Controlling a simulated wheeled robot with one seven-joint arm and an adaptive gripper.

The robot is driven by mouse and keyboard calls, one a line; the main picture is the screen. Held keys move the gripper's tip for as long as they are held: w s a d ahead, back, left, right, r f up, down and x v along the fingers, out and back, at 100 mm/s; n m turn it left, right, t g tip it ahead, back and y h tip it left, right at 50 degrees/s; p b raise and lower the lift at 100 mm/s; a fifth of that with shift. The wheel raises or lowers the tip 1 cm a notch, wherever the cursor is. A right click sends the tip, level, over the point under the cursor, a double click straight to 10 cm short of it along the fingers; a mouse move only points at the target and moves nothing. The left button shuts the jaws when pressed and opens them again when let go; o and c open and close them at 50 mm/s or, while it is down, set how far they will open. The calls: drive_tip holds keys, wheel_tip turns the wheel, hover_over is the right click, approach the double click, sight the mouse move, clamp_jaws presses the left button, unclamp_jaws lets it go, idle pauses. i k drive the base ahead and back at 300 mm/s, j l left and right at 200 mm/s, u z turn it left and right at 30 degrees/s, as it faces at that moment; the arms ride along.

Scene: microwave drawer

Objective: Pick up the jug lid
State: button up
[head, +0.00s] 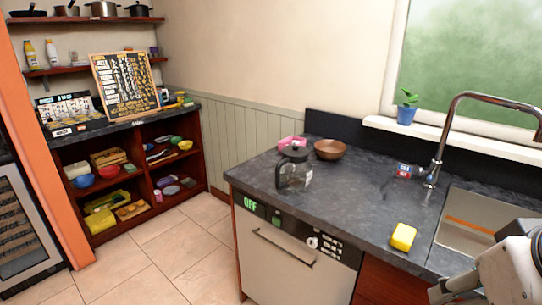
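A glass jug (293,176) stands upright on the dark countertop, near its left end. The dark jug lid (295,152) sits on top of the jug. My arm comes in at the lower right corner, and the part of my gripper that shows (446,291) is cut off by the bottom edge. It is well to the right of the jug and in front of it, apart from the lid. I cannot see whether its fingers are open or shut.
A brown bowl (330,150) and a pink item (291,141) stand behind the jug. A yellow sponge (403,237) lies near the front edge, left of the sink (470,222) and its tall faucet (470,97). The counter (345,198) between jug and sponge is clear.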

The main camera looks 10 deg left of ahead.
sight(290, 151)
drive_tip(key=u, duration=0.4)
drive_tip(key=i+j+z, duration=0.25)
drive_tip(key=i+j, duration=0.3)
drive_tip(key=i+j+z, duration=0.15)
drive_tip(key=i+j, duration=0.15)
drive_tip(key=i+j+z, duration=0.15)
drive_tip(key=j, duration=0.25)
drive_tip(key=i+j+z, duration=0.15)
drive_tip(key=i+j, duration=0.15)
drive_tip(key=i+j+z, duration=0.1)
drive_tip(key=j, duration=0.4)
drive_tip(key=i+j+z, duration=0.15)
drive_tip(key=i+j, duration=0.15)
drive_tip(key=j, duration=0.15)
drive_tip(key=i+j+z, duration=0.15)
drive_tip(key=j, duration=0.3)
